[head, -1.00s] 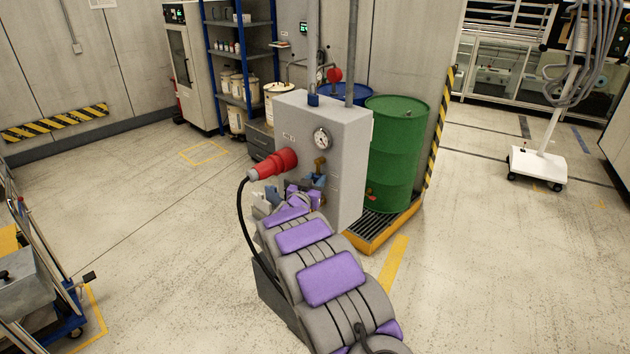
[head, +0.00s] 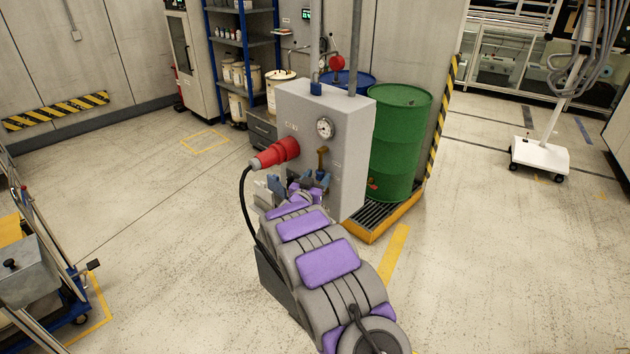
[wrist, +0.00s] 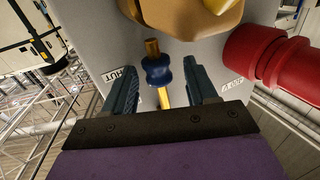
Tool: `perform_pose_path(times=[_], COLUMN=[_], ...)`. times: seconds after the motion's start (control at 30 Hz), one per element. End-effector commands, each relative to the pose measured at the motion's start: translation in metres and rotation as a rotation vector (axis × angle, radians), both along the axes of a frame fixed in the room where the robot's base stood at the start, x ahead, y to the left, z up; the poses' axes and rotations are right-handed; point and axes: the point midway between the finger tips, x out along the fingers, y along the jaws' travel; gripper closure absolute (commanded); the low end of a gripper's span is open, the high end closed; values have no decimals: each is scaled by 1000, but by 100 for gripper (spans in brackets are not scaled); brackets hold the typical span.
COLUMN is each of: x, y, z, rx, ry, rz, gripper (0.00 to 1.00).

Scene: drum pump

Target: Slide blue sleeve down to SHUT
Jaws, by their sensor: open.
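The blue sleeve (wrist: 157,76) is a small spool-shaped collar on a brass rod in the wrist view. My gripper (wrist: 162,66) is open, with one dark blue finger on each side of the sleeve. Gaps show between the fingers and the sleeve. A label reading SHUT (wrist: 123,79) is partly seen beside the left finger. In the head view my gripper (head: 298,185) is at the front of the grey pump cabinet (head: 350,125); my arm and fingers hide the sleeve there.
A red plug (head: 276,153) with a black cable sticks out left of my gripper; it also shows in the wrist view (wrist: 265,60). A brass lever (head: 322,158) is close above. A green drum (head: 400,145) stands right of the cabinet on a yellow-edged pallet (head: 385,219).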

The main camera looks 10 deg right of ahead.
Motion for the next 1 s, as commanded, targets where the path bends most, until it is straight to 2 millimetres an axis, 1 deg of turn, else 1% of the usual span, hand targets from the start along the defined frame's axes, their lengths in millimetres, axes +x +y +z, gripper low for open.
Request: perform_pose_path(times=[0.17,0.27,0.37,0.8,0.9,1.0], x=[-7,-17,-32,-112,-126,-136], y=[5,12,22,73,81,87], z=[1,1,3,1,0,-1], rx=[-1,-3,-2,-3,-1,0], ry=[2,2,-2,2,2,2], rz=[1,1,4,4,4,2], gripper=[43,43,43,43,43,43])
